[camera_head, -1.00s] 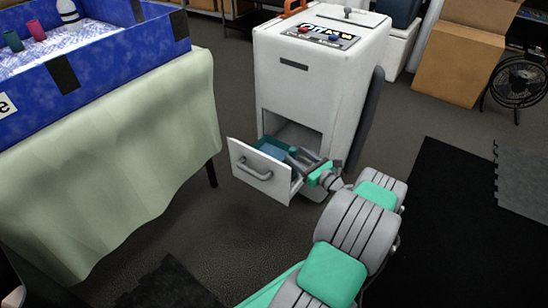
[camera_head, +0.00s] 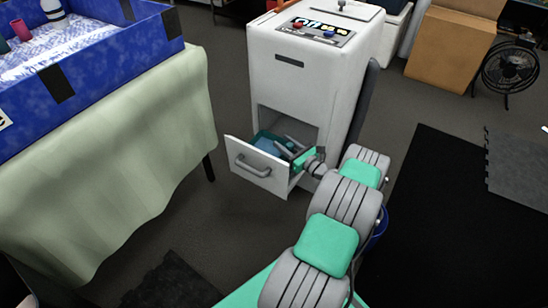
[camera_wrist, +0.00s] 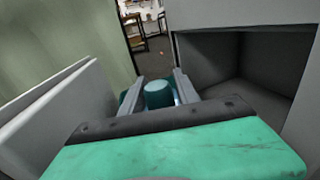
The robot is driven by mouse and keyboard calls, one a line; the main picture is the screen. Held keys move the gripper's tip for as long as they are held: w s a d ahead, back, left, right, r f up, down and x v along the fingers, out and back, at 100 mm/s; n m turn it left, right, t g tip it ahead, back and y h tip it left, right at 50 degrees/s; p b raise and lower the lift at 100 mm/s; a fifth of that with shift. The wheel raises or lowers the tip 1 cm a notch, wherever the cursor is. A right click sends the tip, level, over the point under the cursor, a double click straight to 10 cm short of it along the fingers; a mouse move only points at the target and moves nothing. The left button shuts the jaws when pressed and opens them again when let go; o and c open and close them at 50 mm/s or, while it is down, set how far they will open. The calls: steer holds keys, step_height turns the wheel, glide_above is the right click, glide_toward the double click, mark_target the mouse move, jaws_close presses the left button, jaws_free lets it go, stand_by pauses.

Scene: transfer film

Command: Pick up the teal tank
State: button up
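The teal tank (camera_head: 268,146) lies inside the open drawer (camera_head: 250,170) of the white machine, partly hidden by the drawer front and my gripper. In the wrist view, a round teal part of the tank (camera_wrist: 158,94) stands between my two fingers, with gaps on both sides. More teal shows low beside the left finger. My gripper (camera_head: 287,146) reaches into the drawer from the right. Its fingers (camera_wrist: 159,84) are open, one on each side of the round part. I cannot tell how deep they sit around it.
The white machine (camera_head: 300,85) rises behind the drawer, and its dark cavity (camera_wrist: 262,62) is at the right in the wrist view. The cloth-covered table (camera_head: 120,160) with a blue box (camera_head: 100,75) stands left. A blue bin (camera_head: 380,228) is partly hidden behind my arm.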

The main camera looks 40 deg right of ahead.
steer(key=shift+a, duration=0.1)
jaws_close()
stand_by(0.4)
stand_by(0.4)
steer(key=shift+r, duration=0.2)
